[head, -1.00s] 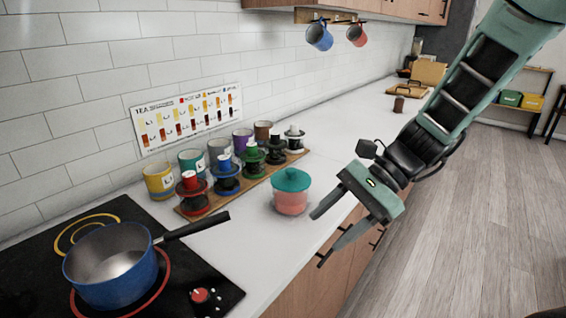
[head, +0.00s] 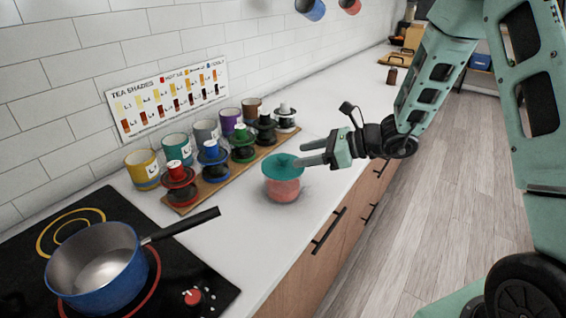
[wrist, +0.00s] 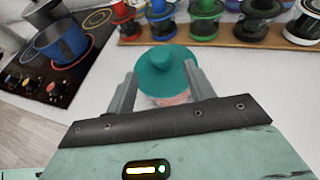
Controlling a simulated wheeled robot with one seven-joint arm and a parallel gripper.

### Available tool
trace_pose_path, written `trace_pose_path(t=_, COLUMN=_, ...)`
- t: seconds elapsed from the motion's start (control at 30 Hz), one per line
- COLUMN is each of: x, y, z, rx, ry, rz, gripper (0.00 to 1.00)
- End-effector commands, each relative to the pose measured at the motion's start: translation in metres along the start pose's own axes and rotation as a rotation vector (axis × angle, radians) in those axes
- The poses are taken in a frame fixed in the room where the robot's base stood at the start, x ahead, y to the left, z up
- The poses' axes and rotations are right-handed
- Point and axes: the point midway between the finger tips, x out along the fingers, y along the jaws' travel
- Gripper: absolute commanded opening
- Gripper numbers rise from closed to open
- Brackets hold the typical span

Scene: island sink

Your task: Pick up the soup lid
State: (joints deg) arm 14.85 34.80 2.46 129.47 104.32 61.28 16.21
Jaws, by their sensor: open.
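The soup lid (head: 277,167) is a teal disc with a small knob, resting on a pinkish-red pot (head: 284,190) on the white counter. In the wrist view the lid (wrist: 168,68) lies just ahead of and between my fingertips, with its knob near the middle. My gripper (head: 303,156) is open and empty, reaching in from the right at about lid height. In the wrist view my gripper (wrist: 161,82) has its fingers on both sides of the lid's near part. I cannot tell whether either finger touches the lid. The pot is mostly hidden under the lid in the wrist view.
A blue saucepan (head: 105,272) sits on the black stove at left, its handle pointing toward the lid. A wooden board (head: 206,190) with several coloured stacked pieces and a row of mugs stand behind. Counter right of the pot is clear.

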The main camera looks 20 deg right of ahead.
Motion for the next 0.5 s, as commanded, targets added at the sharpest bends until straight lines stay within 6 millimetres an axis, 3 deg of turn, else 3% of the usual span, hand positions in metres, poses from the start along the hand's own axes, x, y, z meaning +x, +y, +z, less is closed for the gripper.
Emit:
trace_pose_path(t=0.27, x=0.021, y=0.0, z=0.004, rx=0.0, ry=0.0, rz=0.002, gripper=0.54)
trace_pose_path(t=0.5, x=0.056, y=-0.001, z=0.007, rx=0.0, ry=0.0, rz=0.004, gripper=0.54)
